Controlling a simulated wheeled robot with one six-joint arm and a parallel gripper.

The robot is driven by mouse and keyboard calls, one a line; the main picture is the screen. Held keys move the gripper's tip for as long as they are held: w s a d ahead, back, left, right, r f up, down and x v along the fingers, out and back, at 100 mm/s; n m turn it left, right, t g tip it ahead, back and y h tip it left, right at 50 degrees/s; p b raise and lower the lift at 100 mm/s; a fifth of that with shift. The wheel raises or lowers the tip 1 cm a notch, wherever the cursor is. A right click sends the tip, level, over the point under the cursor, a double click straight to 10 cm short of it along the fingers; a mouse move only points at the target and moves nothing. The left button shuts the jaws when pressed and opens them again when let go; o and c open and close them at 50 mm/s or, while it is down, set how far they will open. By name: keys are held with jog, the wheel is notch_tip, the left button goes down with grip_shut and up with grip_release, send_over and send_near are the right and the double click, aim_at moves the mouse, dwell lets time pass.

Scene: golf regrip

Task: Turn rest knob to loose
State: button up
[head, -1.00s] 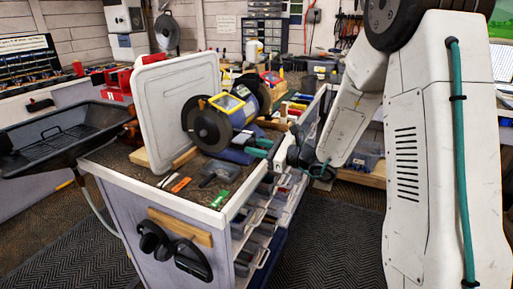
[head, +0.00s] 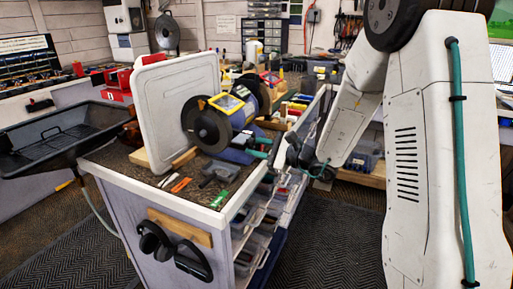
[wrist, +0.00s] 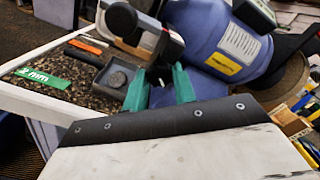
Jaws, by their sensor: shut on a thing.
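The bench grinder (head: 235,107) has a blue body and dark round wheels. It stands on the bench cart, and its blue body (wrist: 222,45) fills the upper right of the wrist view. My gripper (wrist: 160,86) has teal fingers, which point in beside the grinder's base. It is shut on a small dark part between the fingertips, apparently the rest knob (wrist: 158,76), mostly hidden by the fingers. In the head view my gripper (head: 259,147) is at the grinder's right side, and the knob cannot be made out. I cannot read the knob's turn.
A green "2 mm" tag (wrist: 42,77) and orange and dark strips lie nearby. Open drawers (head: 255,245) stick out below. The floor in front is clear.

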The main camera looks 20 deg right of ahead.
jog(key=o, duration=1)
jog(key=shift+v, duration=3.9)
